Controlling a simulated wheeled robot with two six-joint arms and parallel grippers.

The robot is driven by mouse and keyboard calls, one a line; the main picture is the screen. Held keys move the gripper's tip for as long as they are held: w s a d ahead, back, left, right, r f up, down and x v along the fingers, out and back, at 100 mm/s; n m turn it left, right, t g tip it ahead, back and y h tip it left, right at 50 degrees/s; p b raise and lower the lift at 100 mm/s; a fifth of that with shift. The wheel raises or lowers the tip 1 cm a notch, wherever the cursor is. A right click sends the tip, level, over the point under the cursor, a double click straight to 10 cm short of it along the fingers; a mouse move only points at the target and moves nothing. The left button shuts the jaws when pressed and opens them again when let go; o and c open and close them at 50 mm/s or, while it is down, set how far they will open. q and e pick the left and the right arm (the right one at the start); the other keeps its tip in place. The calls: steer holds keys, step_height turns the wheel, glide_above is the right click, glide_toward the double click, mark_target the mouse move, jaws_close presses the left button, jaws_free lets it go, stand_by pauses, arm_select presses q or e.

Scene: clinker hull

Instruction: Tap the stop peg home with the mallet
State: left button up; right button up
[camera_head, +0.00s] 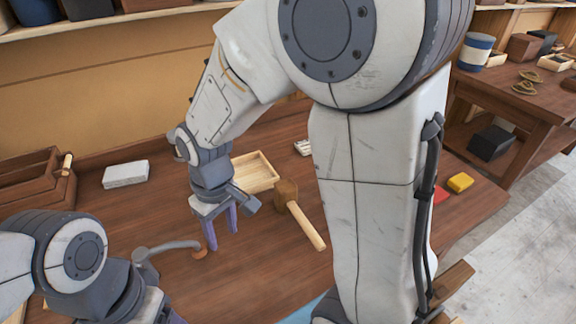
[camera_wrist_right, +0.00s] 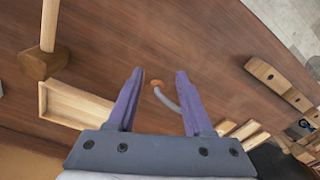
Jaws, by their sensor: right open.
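The mallet lies on the bench, with a brown wooden head (camera_head: 287,192) and a pale handle (camera_head: 307,228); in the right wrist view it is at the upper left (camera_wrist_right: 45,60). My right gripper (camera_head: 223,241) is open and empty, pointing down left of the mallet; its two purple fingers also show in the wrist view (camera_wrist_right: 159,72). A small round orange-brown piece (camera_head: 199,253) sits at the end of a grey curved rod (camera_head: 165,247), just left of that gripper. I cannot tell whether it is the stop peg. My left gripper is mostly cut off at the bottom left.
A pale wooden tray (camera_head: 238,165) lies behind the right gripper. A white block (camera_head: 125,174) and a brown wooden box (camera_head: 25,180) stand to the left. A yellow block (camera_head: 460,182) lies at the right.

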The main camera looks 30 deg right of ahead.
steer(key=w+d+f+m+p, duration=0.2)
steer(key=w+d+m+p, duration=0.1)
steer(key=w+d, duration=0.65)
arm_select(q)
step_height(320, 180, up, 7)
steer(key=p, duration=0.2)
arm_select(e)
steer(key=m, duration=0.2)
glide_above(294, 205)
steer(key=shift+h, duration=0.3)
step_height(294, 205, down, 7)
steer(key=shift+r, duration=0.1)
step_height(294, 205, down, 9)
steer(key=b, duration=0.6)
arm_select(q)
step_height(294, 205, down, 7)
steer(key=shift+d, duration=0.2)
steer(key=shift+r, duration=0.1)
arm_select(e)
jaws_close()
arm_select(q)
steer(key=shift+r, duration=0.2)
arm_select(e)
steer(key=shift+r, duration=0.35)
